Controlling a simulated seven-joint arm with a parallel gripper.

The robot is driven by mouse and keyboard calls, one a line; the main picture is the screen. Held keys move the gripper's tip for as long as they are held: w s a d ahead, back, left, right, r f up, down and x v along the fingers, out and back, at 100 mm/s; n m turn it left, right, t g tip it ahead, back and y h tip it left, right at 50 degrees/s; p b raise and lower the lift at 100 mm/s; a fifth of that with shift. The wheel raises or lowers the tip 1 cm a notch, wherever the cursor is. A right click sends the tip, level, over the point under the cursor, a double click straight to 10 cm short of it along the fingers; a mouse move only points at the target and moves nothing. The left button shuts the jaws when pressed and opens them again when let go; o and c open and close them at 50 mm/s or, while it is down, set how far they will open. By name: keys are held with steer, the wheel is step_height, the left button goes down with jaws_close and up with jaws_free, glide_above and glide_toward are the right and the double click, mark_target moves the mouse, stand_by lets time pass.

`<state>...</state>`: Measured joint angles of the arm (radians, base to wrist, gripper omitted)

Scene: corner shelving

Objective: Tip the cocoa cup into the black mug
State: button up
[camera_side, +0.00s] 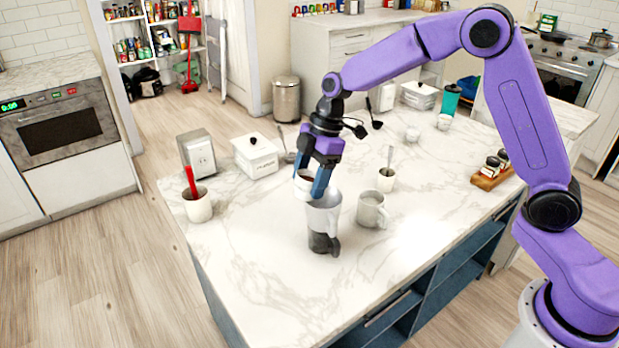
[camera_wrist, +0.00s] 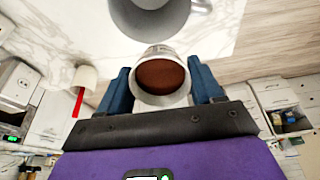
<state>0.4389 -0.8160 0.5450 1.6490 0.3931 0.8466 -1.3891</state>
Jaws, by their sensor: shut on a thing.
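My gripper (camera_side: 317,190) is shut on the cocoa cup (camera_side: 302,186), a small white cup. In the wrist view the cup sits between the blue fingers of my gripper (camera_wrist: 162,86), and brown cocoa (camera_wrist: 160,78) shows inside its rim. Just below the cup in the side view stands a vessel (camera_side: 323,219), pale above and black at its base, with a black part at its right. A large grey vessel with a handle (camera_wrist: 196,8) lies past the cup in the wrist view, cut by the frame. I see no plainly all-black mug. The cup's exact tilt is unclear.
A pale mug (camera_side: 371,210) stands close on the right, and a small cup with a spoon (camera_side: 386,180) behind it. A white cup with a red utensil (camera_side: 198,206) and a lidded white box (camera_side: 256,157) stand left. The counter's front is clear.

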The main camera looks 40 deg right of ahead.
steer(key=y, duration=0.3)
steer(key=shift+d, duration=0.25)
steer(key=y, duration=0.4)
steer(key=shift+d+f, duration=0.2)
steer(key=shift+d, duration=0.1)
steer(key=y, duration=0.3)
steer(key=shift+d+f+t, duration=0.3)
steer(key=shift+d+f, duration=0.1)
steer(key=y, duration=0.2)
steer(key=d+f+y, duration=0.1)
steer(key=shift+f+y, duration=0.2)
steer(key=shift+y, duration=0.2)
steer(key=shift+d+y, duration=0.1)
steer(key=shift+y, duration=0.7)
steer(key=shift+d+r+y, duration=0.15)
steer(key=shift+y, duration=0.35)
